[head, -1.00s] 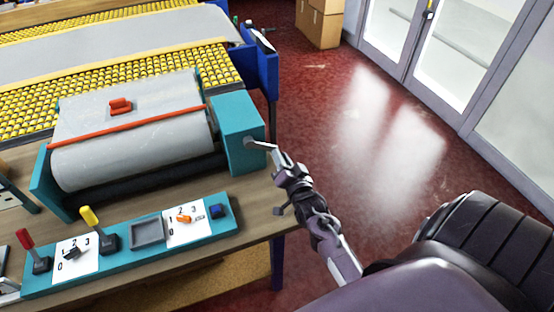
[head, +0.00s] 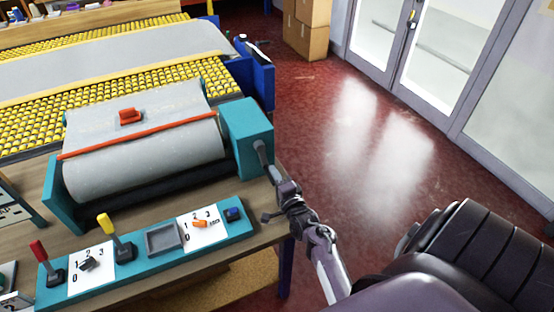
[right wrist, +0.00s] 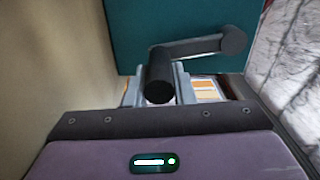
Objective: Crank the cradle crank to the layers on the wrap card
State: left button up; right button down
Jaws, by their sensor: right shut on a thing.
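The teal cradle (head: 248,125) holds a grey roll (head: 150,155) with a red stripe across it. The dark cradle crank (head: 261,152) sticks out of its right end housing. In the right wrist view, the crank arm (right wrist: 195,47) runs from its hub at right to the handle (right wrist: 159,75) at left. My right gripper (head: 277,182) is shut on this handle; it also shows in the right wrist view (right wrist: 158,92). A card with small marks (head: 14,211) at the left edge may be the wrap card; its print is too small to read. My left gripper is not in view.
A teal control panel (head: 140,258) with red and yellow levers, numbered dials and a grey tray lies along the table's front. A yellow roller table (head: 40,125) stands behind. Cardboard boxes (head: 306,27) and glass doors are at the back right. Red floor at right is clear.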

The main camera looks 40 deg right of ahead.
jog(key=shift+w+a, duration=0.1)
jog(key=shift+a, duration=0.3)
jog(key=shift+a+f, duration=0.1)
jog(key=shift+a, duration=0.15)
jog(key=c, duration=1.2)
grip_release()
jog(key=shift+w, duration=0.1)
jog(key=shift+c, duration=0.2)
jog(key=shift+s, duration=0.25)
jog(key=p+v, duration=0.4)
jog(key=v, duration=0.2)
jog(key=shift+s, duration=0.15)
jog(key=shift+s+a, duration=0.1)
jog(key=shift+s, duration=0.45)
